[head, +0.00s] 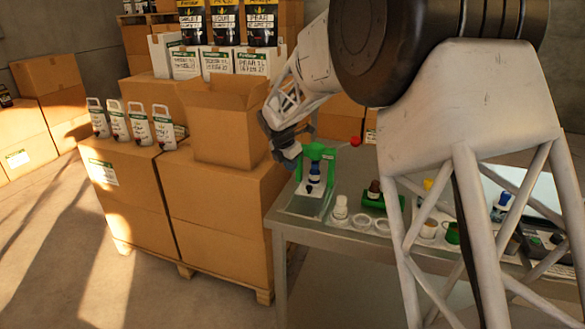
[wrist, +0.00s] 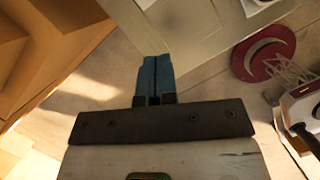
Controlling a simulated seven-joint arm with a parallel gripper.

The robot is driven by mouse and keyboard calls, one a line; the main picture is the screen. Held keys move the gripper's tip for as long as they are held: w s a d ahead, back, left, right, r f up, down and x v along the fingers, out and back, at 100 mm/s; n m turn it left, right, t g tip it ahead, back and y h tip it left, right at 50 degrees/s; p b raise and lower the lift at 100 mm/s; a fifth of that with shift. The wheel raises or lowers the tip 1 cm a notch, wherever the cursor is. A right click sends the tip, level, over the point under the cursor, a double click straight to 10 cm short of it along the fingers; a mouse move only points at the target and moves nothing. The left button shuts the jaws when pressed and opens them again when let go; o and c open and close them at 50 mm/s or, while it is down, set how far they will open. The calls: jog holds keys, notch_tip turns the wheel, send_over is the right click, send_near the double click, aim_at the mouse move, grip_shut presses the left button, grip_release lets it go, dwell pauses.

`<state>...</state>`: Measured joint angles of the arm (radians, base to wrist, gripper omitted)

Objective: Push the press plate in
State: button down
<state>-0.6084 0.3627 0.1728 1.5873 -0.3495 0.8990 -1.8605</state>
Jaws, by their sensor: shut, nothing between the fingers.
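A green-topped stand (head: 318,150) with a blue and black part below its top is on the left end of the metal table in the head view. I cannot tell which piece, if any, is the press plate. My gripper (head: 291,154) is just left of the green top, pointing down, and I cannot tell whether it touches the stand. In the wrist view, the blue fingers of my gripper (wrist: 155,68) are together with nothing between them. A dark red round piece (wrist: 262,53) lies to their right, apart from them.
The metal table (head: 300,232) holds white cups, rings, a green tray (head: 380,203) and small bottles to the right. An open cardboard box (head: 228,125) stands on stacked cartons close to the left of my gripper. White cartons with black pouches stand behind.

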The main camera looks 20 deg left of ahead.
jog(key=shift+s, duration=0.85)
jog(key=shift+f, duration=0.2)
send_near(306, 194)
jog(key=s+f, duration=0.1)
jog(key=f, duration=0.1)
jog(key=s+a+f, duration=0.1)
jog(key=shift+s+f, duration=0.3)
jog(key=shift+f, duration=0.1)
jog(key=shift+w+d+f, duration=0.1)
jog(key=shift+w+d, duration=0.15)
jog(key=shift+w, duration=0.2)
jog(key=shift+w+d+f, duration=0.1)
jog(key=shift+w+d, duration=0.15)
jog(key=shift+w, duration=0.2)
jog(key=shift+w+d+f, duration=0.1)
jog(key=shift+w+d, duration=0.1)
jog(key=shift+w, duration=0.25)
jog(key=shift+w+d+f, duration=0.1)
jog(key=shift+w+d, duration=0.1)
jog(key=shift+w, duration=0.2)
